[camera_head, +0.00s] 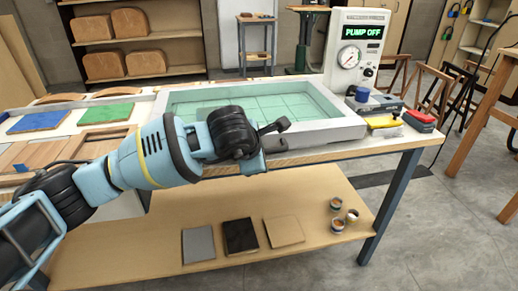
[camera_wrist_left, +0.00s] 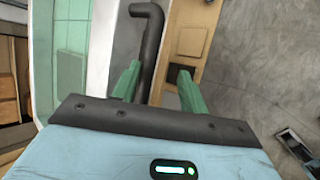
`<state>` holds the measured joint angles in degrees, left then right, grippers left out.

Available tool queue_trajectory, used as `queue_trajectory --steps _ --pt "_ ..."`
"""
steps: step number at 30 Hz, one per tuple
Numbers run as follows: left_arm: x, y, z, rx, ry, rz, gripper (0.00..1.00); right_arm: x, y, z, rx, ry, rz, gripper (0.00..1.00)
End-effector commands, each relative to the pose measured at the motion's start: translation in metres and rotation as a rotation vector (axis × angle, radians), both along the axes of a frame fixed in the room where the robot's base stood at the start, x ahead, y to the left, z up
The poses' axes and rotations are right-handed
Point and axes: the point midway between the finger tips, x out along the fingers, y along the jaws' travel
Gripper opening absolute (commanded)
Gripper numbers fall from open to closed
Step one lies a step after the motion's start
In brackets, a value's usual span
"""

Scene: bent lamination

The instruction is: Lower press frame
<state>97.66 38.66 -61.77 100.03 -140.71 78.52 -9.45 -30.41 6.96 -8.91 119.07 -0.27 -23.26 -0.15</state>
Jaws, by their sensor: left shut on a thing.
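The press frame (camera_head: 345,128) is a pale grey rectangle around a translucent green sheet (camera_head: 245,102) with grid lines. It looks about level at the middle of the workbench; I cannot tell whether a gap is under its edge. A dark bent handle (camera_head: 274,127) sticks out at its front side. The handle (camera_wrist_left: 150,35) and the frame's edge (camera_wrist_left: 100,50) also show in the left wrist view. In the head view my wrist hides the fingertips. My right gripper is not in view.
A pump box (camera_head: 357,45) reading "PUMP OFF" stands behind the frame's right end. Small tools and a red-topped box (camera_head: 420,118) lie to its right. Blue (camera_head: 40,121) and green (camera_head: 106,112) sheets lie left. The lower shelf (camera_head: 150,245) holds flat panels and small pots.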

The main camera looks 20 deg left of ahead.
Motion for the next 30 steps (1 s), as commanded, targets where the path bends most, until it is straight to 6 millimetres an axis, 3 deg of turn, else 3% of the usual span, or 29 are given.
queue_trajectory --steps 1,11,24,30 --pt "-0.006 -0.005 -0.014 0.001 0.034 -0.01 0.34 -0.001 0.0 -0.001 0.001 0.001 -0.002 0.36" --pt "-0.008 -0.004 -0.011 0.001 0.03 -0.013 0.36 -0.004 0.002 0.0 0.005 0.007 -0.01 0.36" --pt "-0.046 -0.002 0.041 0.001 0.015 -0.007 0.36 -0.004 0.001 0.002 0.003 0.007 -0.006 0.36" --pt "-0.054 0.0 0.053 0.001 0.01 -0.005 0.36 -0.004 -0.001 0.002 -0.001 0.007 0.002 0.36"
